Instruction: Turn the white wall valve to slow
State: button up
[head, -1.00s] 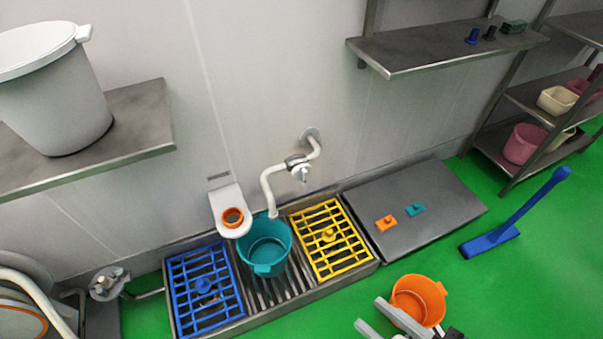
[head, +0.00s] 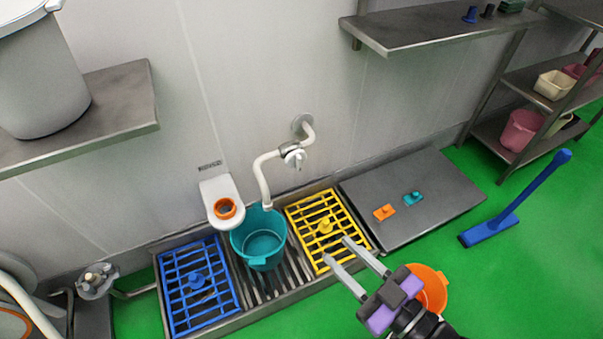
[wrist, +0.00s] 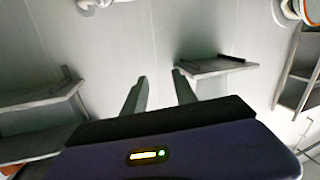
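The white valve (head: 293,155) sits on a white curved pipe (head: 264,178) that comes out of the wall, above the drain trough. A teal bucket (head: 263,248) stands under the pipe's outlet. My gripper (head: 336,249) is open and empty. In the head view it shows below and to the right of the valve, over the yellow grate's right edge, apart from the valve. In the wrist view, the two fingers (wrist: 160,92) are spread with nothing between them. A white fitting is cut off at the top of that view; I cannot tell whether it is the valve.
A yellow grate (head: 310,219) and a blue grate (head: 181,307) flank the bucket. A white bracket with an orange ring (head: 225,208) is left of the pipe. An orange bucket (head: 433,287) is partly behind my gripper. A wall shelf (head: 430,27) hangs at upper right.

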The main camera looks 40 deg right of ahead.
jog(key=w+d+f+t+h+b, duration=0.1)
jog(key=w+d+f+b, duration=0.1)
jog(key=w+d+f, duration=0.3)
jog(key=w+d+f+h+b, duration=0.1)
jog(key=w+d+f+b, duration=0.2)
jog(key=w, duration=0.4)
jog(key=m+h+b, duration=0.2)
jog(key=m+b, duration=0.1)
send_near(300, 164)
notch_tip(300, 164, up, 7)
jog(key=s+a, duration=0.1)
jog(key=a, duration=0.1)
jog(key=shift+m+g, duration=0.6)
jog(key=shift+m, duration=0.1)
jog(key=shift+w+d+f+b, duration=0.2)
jog(key=shift+w+d+f, duration=0.65)
jog(key=shift+w, duration=0.7)
jog(key=shift+w+d+f+b, duration=0.2)
jog(key=shift+w+d+f, duration=0.4)
jog(key=shift+w+f, duration=0.8)
jog(key=shift+w+d+f+b, duration=0.2)
jog(key=shift+w+d+f, duration=0.55)
jog(key=shift+w, duration=0.95)
grip_shut()
